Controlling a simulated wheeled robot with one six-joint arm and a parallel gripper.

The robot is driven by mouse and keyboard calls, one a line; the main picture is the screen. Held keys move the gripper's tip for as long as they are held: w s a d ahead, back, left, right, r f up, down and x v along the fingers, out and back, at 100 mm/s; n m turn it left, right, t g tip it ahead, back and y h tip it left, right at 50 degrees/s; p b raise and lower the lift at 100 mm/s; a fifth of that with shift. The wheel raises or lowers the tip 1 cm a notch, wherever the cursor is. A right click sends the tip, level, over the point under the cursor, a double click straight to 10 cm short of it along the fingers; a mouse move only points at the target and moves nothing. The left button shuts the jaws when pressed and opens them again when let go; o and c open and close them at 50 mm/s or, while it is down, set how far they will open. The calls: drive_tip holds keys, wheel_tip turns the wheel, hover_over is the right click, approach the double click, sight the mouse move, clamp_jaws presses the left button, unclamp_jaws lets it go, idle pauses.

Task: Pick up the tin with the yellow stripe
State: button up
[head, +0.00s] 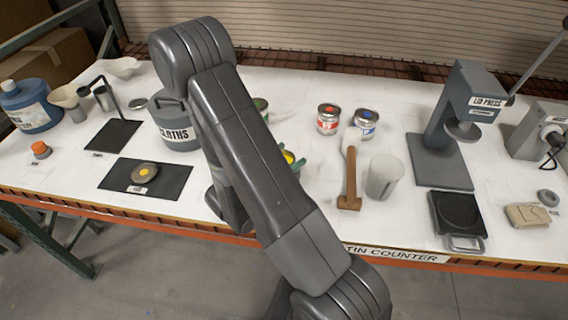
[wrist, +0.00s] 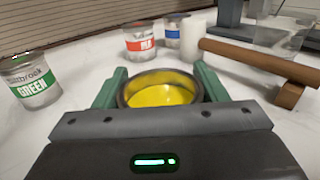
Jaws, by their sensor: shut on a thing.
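A tin with a yellow top surface (wrist: 160,95) sits between the green fingers of my gripper (wrist: 158,88) in the wrist view. My gripper is shut on this tin, one finger on each side. Its stripe is hidden from the wrist camera. In the head view my arm covers most of the tin, and only a bit of the yellow tin (head: 289,157) shows beside my gripper (head: 296,163). I cannot tell whether the tin touches the counter.
A green-labelled tin (wrist: 31,82), a red-labelled tin (head: 328,119) and a blue-labelled tin (head: 365,125) stand nearby. A mallet (head: 350,185) and a pale cup (head: 384,177) are to the right. The cloths canister (head: 175,125) is left, the lid press (head: 445,140) further right.

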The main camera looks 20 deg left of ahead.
drive_tip(key=shift+r, duration=0.2)
wheel_tip(320, 180, up, 9)
drive_tip(key=b, duration=0.1)
drive_tip(key=shift+r, duration=0.2)
idle(0.9)
